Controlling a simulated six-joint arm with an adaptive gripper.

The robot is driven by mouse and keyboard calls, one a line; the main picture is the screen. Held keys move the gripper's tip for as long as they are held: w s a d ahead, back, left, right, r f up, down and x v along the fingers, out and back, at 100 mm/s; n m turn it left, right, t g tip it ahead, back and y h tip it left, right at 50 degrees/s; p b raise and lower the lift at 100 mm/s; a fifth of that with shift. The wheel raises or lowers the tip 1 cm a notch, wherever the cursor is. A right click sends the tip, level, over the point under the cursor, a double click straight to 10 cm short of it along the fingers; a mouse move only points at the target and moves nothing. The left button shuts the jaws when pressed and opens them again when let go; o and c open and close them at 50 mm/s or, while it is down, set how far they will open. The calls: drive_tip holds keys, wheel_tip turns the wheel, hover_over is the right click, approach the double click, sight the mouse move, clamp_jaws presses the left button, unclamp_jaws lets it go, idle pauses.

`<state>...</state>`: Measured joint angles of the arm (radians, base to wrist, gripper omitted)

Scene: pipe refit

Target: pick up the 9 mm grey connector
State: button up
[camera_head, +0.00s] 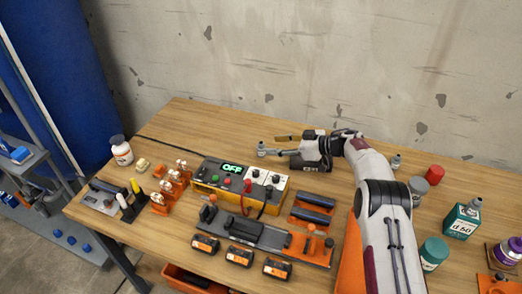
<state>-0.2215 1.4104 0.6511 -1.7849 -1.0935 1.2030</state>
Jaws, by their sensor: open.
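Another small grey fitting (397,160) stands at the back, right of my arm. I cannot read a size on either, so I cannot tell which is the 9 mm connector.
A yellow control box (238,188) showing OFF stands mid-table, with orange-black tool holders in front. A red cylinder (434,173), grey can (418,188) and green containers (461,221) stand at the right.

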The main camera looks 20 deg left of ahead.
sight(263, 146)
drive_tip(key=shift+x, duration=2.25)
drive_tip(key=shift+s+f, duration=0.1)
drive_tip(key=shift+s, duration=0.05)
drive_tip(key=c, duration=1.2)
